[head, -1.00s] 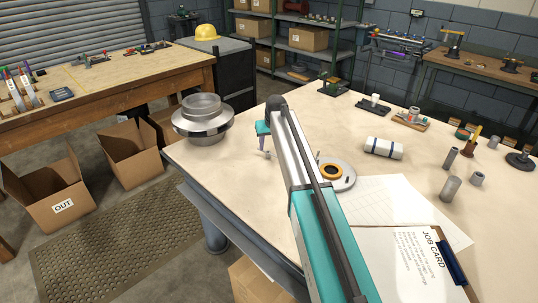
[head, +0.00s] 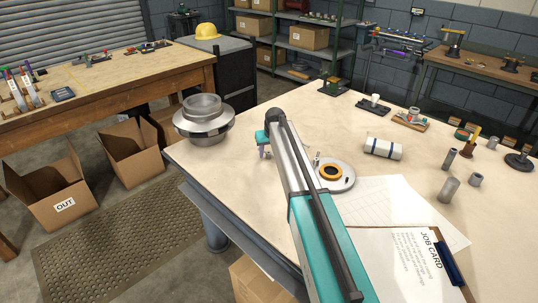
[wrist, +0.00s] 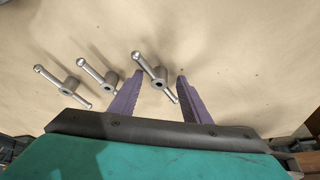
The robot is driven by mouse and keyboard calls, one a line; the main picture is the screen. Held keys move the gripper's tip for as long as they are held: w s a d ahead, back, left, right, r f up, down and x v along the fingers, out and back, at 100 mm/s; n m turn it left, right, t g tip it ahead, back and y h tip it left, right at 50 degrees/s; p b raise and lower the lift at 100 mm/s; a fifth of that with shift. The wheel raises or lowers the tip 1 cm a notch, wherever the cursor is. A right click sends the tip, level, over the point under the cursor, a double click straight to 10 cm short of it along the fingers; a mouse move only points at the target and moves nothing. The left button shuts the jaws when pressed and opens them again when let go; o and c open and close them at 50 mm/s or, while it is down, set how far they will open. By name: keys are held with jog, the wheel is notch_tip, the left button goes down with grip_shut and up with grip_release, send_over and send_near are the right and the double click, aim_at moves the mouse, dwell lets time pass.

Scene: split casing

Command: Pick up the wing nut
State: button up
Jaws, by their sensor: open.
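Three grey metal wing nuts lie in a row on the tan bench top in the wrist view: a left one (wrist: 70,86), a middle one (wrist: 111,80) and a right one (wrist: 158,74). Each has a round hub with a hole and a slanted bar with ball ends. My gripper (wrist: 161,80) is open, its two purple fingers apart. The right wing nut's hub shows between the fingertips, with no grip on it. In the head view my gripper (head: 264,148) is low over the bench, and my arm hides most of the area around it.
A stepped metal casing (head: 204,122) stands at the bench's left corner. A grey disc with an orange ring (head: 334,174) lies right of my arm. A white roll (head: 383,148), papers and a clipboard (head: 400,255) lie farther right. The bench's left edge is near.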

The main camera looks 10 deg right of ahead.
aim_at(268, 152)
dwell(0.4)
grip_shut()
jog(key=shift+r, duration=0.15)
jog(key=shift+r+b, duration=0.55)
jog(key=shift+r, duration=0.55)
jog(key=shift+s+r, duration=0.35)
jog(key=shift+r, duration=0.2)
jog(key=s+b, duration=0.1)
jog(key=s, duration=0.4)
jog(key=s+r+b, duration=0.1)
jog(key=s, duration=0.4)
jog(key=s+a+b, duration=0.1)
jog(key=s, duration=0.4)
jog(key=shift+s+r+b, duration=0.15)
jog(key=shift+r+b, duration=0.1)
jog(key=shift+b, duration=0.05)
